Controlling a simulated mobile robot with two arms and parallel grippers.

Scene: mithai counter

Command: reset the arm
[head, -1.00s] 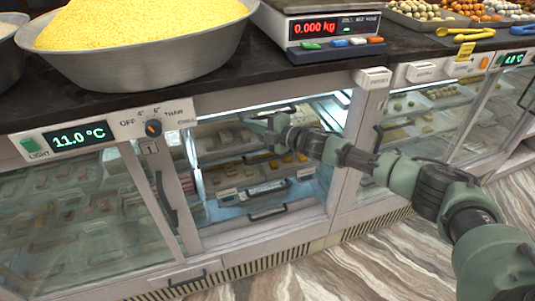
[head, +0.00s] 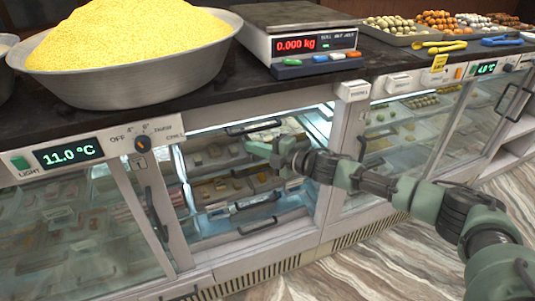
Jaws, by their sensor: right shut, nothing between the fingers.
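My right arm comes in from the lower right and reaches toward the open, lit middle bay of the counter. My right gripper (head: 256,146) is shut and empty, at the mouth of this bay, above the sweets trays. The display cabinet (head: 325,200) has trays (head: 232,188) of small sweets inside, with dark handles. My left gripper does not show in the head view.
A large metal bowl of yellow grains (head: 130,80) and a scale reading 0.000 kg (head: 315,43) stand on the dark countertop (head: 215,105). A glass-fronted section (head: 80,225) with an 11.0 °C display is at left. The striped floor (head: 375,265) in front is clear.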

